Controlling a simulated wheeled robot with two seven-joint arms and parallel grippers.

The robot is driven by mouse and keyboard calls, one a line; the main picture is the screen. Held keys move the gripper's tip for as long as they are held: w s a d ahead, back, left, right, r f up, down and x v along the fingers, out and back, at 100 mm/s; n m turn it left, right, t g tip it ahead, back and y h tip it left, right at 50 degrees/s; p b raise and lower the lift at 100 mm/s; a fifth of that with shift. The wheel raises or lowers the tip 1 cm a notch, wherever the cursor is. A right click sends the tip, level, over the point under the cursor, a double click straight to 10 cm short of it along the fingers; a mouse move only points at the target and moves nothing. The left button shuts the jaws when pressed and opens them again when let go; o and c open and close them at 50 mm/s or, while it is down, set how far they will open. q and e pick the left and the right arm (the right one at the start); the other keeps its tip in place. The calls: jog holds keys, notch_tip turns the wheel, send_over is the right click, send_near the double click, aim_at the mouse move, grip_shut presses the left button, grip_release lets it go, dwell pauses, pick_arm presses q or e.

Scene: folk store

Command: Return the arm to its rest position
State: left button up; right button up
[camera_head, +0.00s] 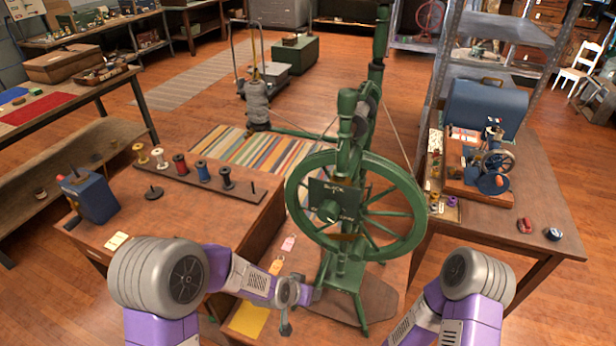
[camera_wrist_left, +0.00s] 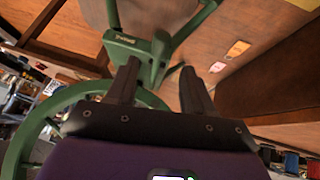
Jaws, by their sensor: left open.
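My left arm (camera_head: 245,275) reaches in from the left in the head view, over the front of the left table, and its end is beside the lower part of the green spinning wheel (camera_head: 300,205). In the left wrist view my left gripper (camera_wrist_left: 160,88) has its two dark fingers spread apart with nothing held between them. The green spinning wheel's frame (camera_wrist_left: 135,42) shows just beyond the fingers; I cannot tell whether they touch. My right arm (camera_head: 460,300) is folded at the lower right of the head view; its gripper is out of sight.
A spool rack (camera_head: 195,178) and a blue box-like device (camera_head: 93,197) stand on the left table (camera_head: 195,215). The right table (camera_head: 535,190) carries a blue case (camera_head: 485,108) and a small machine (camera_head: 495,160). Small tags (camera_head: 277,265) lie near the wheel's base.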

pick_arm(q)
jog(key=s+a+f+n+g, duration=0.2)
jog(key=s+a+f+n, duration=0.1)
jog(key=s+f, duration=0.5)
jog(key=s+a+f+n+g, duration=0.2)
jog(key=s+a+f, duration=0.3)
jog(key=s, duration=0.6)
notch_tip(320, 180, down, 3)
jog(key=shift+a+r+n+g, duration=0.1)
jog(key=shift+a+n+g, duration=0.2)
jog(key=shift+n, duration=0.4)
